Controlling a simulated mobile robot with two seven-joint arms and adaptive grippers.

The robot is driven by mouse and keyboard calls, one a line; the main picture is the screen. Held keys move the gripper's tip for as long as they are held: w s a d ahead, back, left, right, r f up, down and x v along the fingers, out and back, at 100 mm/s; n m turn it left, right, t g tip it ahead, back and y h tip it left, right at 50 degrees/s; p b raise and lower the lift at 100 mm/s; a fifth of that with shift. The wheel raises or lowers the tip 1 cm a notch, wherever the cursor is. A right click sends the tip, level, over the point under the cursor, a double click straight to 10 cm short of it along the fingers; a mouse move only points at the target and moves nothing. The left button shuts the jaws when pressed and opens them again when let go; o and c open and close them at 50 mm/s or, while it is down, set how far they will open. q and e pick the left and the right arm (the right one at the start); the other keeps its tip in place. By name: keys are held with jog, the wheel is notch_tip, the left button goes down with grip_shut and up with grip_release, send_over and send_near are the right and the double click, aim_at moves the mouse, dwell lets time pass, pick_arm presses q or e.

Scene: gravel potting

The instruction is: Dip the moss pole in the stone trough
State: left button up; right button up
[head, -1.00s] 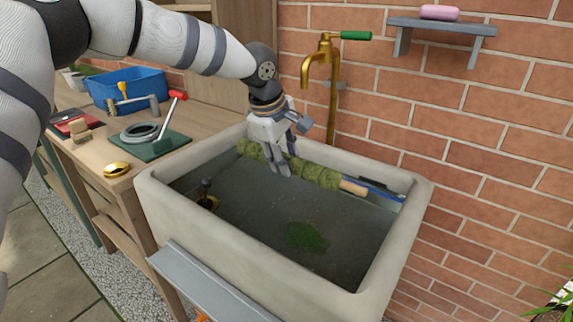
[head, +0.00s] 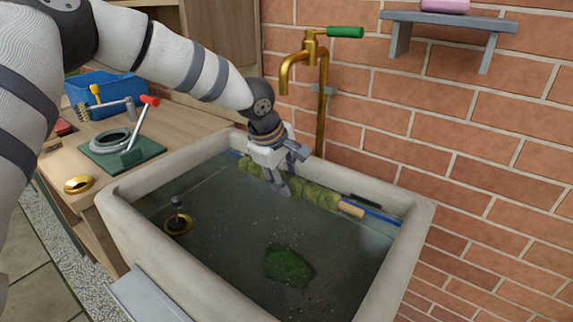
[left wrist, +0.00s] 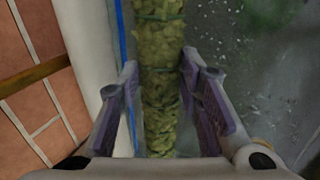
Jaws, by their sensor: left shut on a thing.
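The moss pole (head: 318,196), green and shaggy with a bare wooden end, lies lengthwise along the back wall inside the stone trough (head: 412,235). The trough holds dark, speckled water, and the pole is at or near its surface; how deep it sits is hard to tell. My left gripper (head: 282,188) reaches down over the back rim and is shut on the pole's mossy middle. In the left wrist view, the gripper's fingers (left wrist: 162,88) stand on both sides of the pole (left wrist: 161,40), which is bound with thin green ties. My right gripper is out of view.
A green clump (head: 288,265) and a drain fitting with a dark plug (head: 178,222) are in the trough. A brass tap (head: 322,90) rises behind it. A blue strip (head: 385,215) lies by the back wall. A cluttered wooden bench (head: 65,155) stands at the left.

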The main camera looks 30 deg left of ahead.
aim_at(286, 178)
pick_arm(q)
notch_tip(286, 178, down, 14)
jog(key=b, duration=0.3)
jog(key=shift+f, duration=0.25)
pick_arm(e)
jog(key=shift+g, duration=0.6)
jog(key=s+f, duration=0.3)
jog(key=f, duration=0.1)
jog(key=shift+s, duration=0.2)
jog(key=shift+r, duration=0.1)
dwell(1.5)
pick_arm(q)
notch_tip(286, 178, up, 4)
jog(key=shift+w+f+p, duration=0.1)
jog(key=shift+p, duration=0.5)
notch_tip(286, 178, up, 6)
jog(key=shift+p, duration=0.85)
notch_tip(286, 178, up, 5)
jog(key=shift+r+p, duration=0.1)
jog(key=shift+p, duration=0.4)
jog(key=shift+r+p, duration=0.4)
jog(key=shift+r, duration=2.2)
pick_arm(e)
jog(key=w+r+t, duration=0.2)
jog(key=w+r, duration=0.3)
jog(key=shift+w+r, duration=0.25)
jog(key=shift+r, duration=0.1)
